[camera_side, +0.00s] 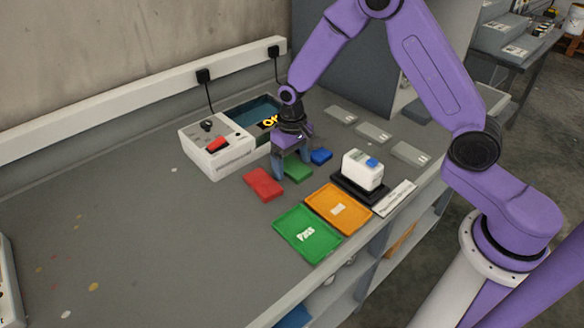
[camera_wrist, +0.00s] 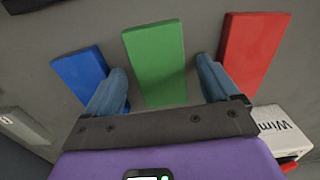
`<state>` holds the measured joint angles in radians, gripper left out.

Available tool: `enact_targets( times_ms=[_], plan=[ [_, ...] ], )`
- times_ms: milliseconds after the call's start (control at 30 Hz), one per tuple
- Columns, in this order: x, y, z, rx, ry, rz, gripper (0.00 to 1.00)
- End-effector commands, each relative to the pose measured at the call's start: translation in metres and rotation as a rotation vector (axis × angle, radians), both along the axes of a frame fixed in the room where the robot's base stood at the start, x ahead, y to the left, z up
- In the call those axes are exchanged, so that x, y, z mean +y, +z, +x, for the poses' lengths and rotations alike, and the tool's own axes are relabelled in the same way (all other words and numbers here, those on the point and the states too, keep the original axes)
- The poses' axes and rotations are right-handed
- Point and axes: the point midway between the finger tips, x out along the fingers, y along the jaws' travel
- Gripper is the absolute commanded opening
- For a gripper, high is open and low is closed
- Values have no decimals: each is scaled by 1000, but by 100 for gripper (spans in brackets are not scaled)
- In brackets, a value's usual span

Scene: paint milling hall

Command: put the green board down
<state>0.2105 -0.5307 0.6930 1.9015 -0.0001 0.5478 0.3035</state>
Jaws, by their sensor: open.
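The green board (camera_side: 297,170) lies flat on the grey bench, between the red board and the blue board. It also shows in the wrist view (camera_wrist: 157,62), near the middle. My gripper (camera_side: 293,167) points down over it, with one finger on each side. In the wrist view my gripper (camera_wrist: 162,80) is open, and a gap shows between each finger and the green board. The near end of the board is partly hidden by the gripper's body.
The red board (camera_side: 263,184) and blue board (camera_side: 321,156) lie close on either side. A green tray (camera_side: 326,246) and orange tray (camera_side: 354,219) sit towards the bench edge. The bench's left is largely clear.

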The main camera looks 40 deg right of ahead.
Motion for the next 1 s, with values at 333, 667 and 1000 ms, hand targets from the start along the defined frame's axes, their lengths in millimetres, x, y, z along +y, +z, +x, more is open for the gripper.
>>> enact_targets(
  times_ms=[333, 667, 1000],
  plan=[
    [0, 0, 0, -1, 0, 0, 39],
    [0, 1, 0, -1, 0, 0, 22],
    [1, 28, 1, -5, 0, 2, 22]
  ],
)
